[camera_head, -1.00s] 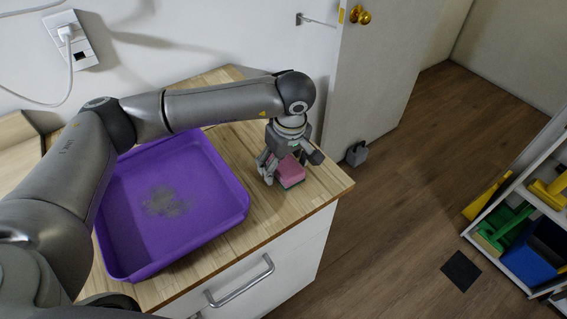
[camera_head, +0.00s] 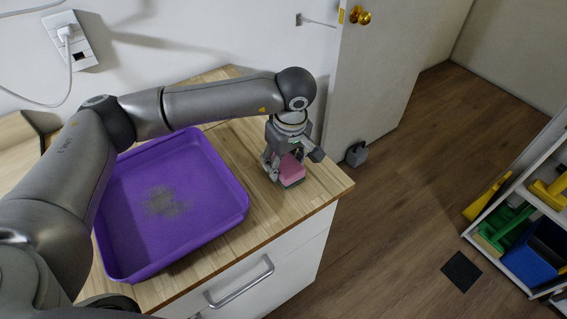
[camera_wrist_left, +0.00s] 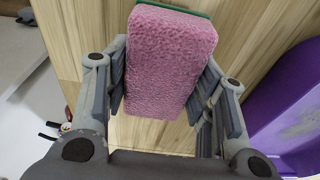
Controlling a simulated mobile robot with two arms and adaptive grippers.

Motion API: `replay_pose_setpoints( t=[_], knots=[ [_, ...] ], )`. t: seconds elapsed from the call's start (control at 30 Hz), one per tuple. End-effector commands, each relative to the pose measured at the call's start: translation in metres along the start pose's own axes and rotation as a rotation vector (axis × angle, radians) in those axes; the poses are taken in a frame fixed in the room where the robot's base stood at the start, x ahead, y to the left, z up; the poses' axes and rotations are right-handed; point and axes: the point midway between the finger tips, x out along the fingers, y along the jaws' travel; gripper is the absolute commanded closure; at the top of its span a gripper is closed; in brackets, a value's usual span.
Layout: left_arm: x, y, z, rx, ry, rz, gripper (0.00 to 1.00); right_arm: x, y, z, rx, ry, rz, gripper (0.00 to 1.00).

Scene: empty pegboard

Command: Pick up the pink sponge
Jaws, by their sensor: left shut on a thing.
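The pink sponge (camera_head: 291,169) has a dark green layer on one face and is near the right end of the wooden counter. My left gripper (camera_head: 285,172) points down at it and is shut on it. In the left wrist view the sponge (camera_wrist_left: 168,62) fills the space between the two fingers of the gripper (camera_wrist_left: 160,98), with its green edge at the top. The sponge is at or just above the counter top; I cannot tell which. My right gripper is not in view.
A purple tray (camera_head: 225,205) with a grey dirt patch lies on the counter (camera_head: 262,222) left of the gripper; it also shows in the wrist view (camera_wrist_left: 290,100). A white wall stands behind. A door (camera_head: 375,70) and a shelf with cleaning tools (camera_head: 530,225) are to the right.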

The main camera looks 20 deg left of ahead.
Motion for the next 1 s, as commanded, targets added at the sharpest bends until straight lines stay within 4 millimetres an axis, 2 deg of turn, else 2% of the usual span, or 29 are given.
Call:
replay_pose_setpoints(
  t=[0.17, 0.43, 0.7, 1.0],
  knots=[
    [-0.026, -0.002, -0.003, 0.002, 0.003, 0.005, 0.61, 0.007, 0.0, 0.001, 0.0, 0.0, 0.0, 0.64],
    [-0.088, -0.042, 0.021, 0.004, 0.007, 0.007, 0.61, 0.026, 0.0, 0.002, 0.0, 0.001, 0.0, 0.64],
    [-0.118, -0.088, 0.056, 0.003, 0.004, 0.004, 0.61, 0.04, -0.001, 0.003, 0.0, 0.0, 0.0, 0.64],
    [-0.133, -0.107, 0.07, 0.0, 0.002, 0.001, 0.61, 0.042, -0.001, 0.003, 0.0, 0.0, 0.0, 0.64]
  ],
)
